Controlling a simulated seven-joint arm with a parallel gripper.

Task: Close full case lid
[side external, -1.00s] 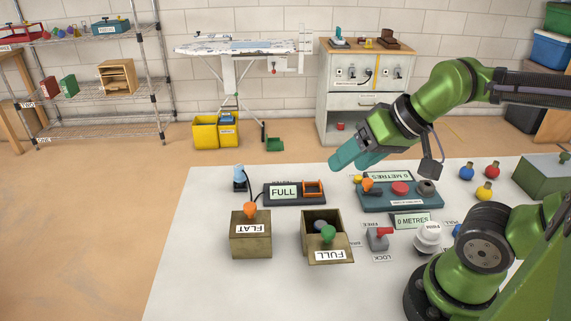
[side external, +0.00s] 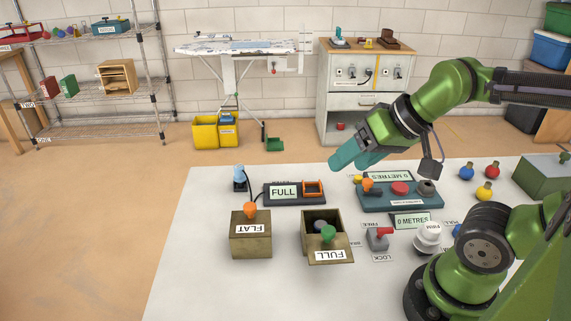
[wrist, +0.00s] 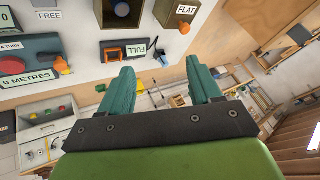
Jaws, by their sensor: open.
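The full case (side external: 308,232), a brown box, stands on the white table in the side view. Its top is open and dark round contents (side external: 320,225) show inside. A flap with a green knob (side external: 328,234) and an upside-down FULL label (side external: 330,255) is at its near side; I take it to be the lid. The case also shows, cut off, at the top of the wrist view (wrist: 120,10). My gripper (side external: 352,162) is open and empty, in the air beyond and above the case. Its two teal fingers (wrist: 160,66) are spread in the wrist view.
The flat case (side external: 250,245) with an orange knob stands left of the full case. A dark unit with a FULL display (side external: 283,193) lies behind them. A teal control panel (side external: 400,198), a red-handled lever (side external: 378,238) and a white FIRM knob (side external: 428,236) are right. The front-left table is clear.

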